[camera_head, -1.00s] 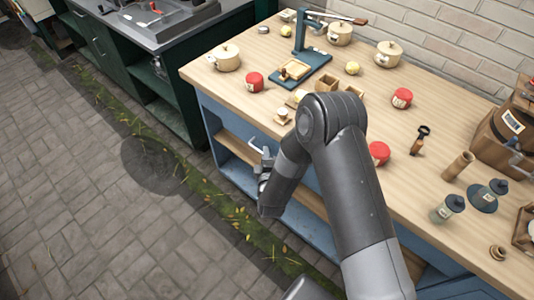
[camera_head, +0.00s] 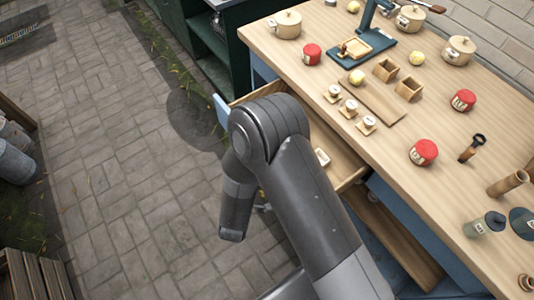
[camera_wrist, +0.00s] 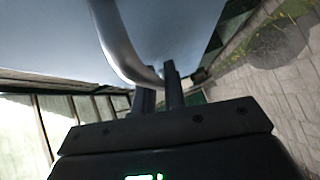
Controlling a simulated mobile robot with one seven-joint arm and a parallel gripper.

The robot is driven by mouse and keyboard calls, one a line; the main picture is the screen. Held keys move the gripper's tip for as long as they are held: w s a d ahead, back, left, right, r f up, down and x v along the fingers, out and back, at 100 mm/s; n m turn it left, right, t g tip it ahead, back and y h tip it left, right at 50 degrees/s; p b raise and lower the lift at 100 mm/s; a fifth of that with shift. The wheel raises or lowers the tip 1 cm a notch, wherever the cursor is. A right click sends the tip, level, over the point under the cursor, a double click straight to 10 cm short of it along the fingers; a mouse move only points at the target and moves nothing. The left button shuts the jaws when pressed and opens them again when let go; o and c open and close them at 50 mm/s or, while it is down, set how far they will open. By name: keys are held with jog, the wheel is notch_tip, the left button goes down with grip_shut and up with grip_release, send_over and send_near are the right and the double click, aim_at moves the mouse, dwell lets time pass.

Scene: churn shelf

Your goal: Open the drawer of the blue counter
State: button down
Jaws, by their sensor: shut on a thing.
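The blue counter (camera_head: 393,220) has a wooden top, and its drawer (camera_head: 340,150) stands pulled out, with its wooden inside showing. A corner of the drawer's blue front (camera_head: 221,110) shows left of my arm. In the wrist view my gripper (camera_wrist: 161,86) is shut on the curved metal handle (camera_wrist: 112,48) of the drawer, beside the pale blue drawer front (camera_wrist: 50,38). In the head view my arm hides most of the drawer front, the handle and the gripper's fingers.
A small pale item (camera_head: 322,157) lies in the drawer. A dark green cabinet (camera_head: 218,45) is at the back left. The paved floor (camera_head: 120,170) left of my arm is clear.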

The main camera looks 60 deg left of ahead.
jog(key=s, duration=0.7)
jog(key=shift+s, duration=0.25)
jog(key=c, duration=1.8)
grip_release()
jog(key=shift+o, duration=0.2)
jog(key=v, duration=1.1)
